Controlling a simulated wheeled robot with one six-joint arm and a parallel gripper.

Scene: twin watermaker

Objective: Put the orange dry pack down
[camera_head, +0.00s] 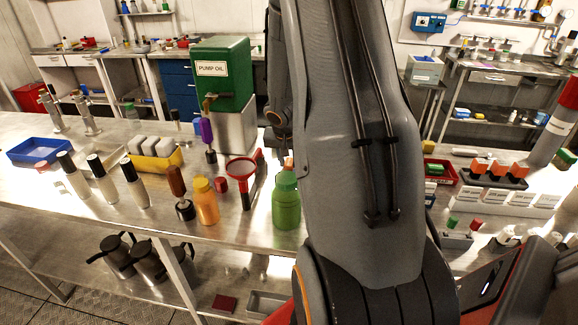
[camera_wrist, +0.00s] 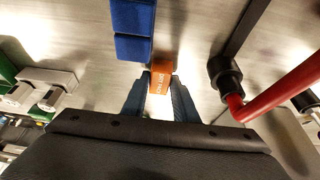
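The orange dry pack (camera_wrist: 161,82) shows in the wrist view as a small orange block with printed lettering. It sits between the fingertips of my gripper (camera_wrist: 160,90), which close on its left and right sides. A bright pale patch shows just behind it, between the fingers. Beyond the pack is a metal surface (camera_wrist: 185,50); whether the pack touches it I cannot tell.
In the wrist view, blue blocks (camera_wrist: 132,20) lie just beyond the pack, and a red bar (camera_wrist: 285,90) with a black fitting (camera_wrist: 224,75) is at right. In the head view, bottles, a red funnel (camera_head: 241,170) and a green pump oil container (camera_head: 222,85) crowd the bench.

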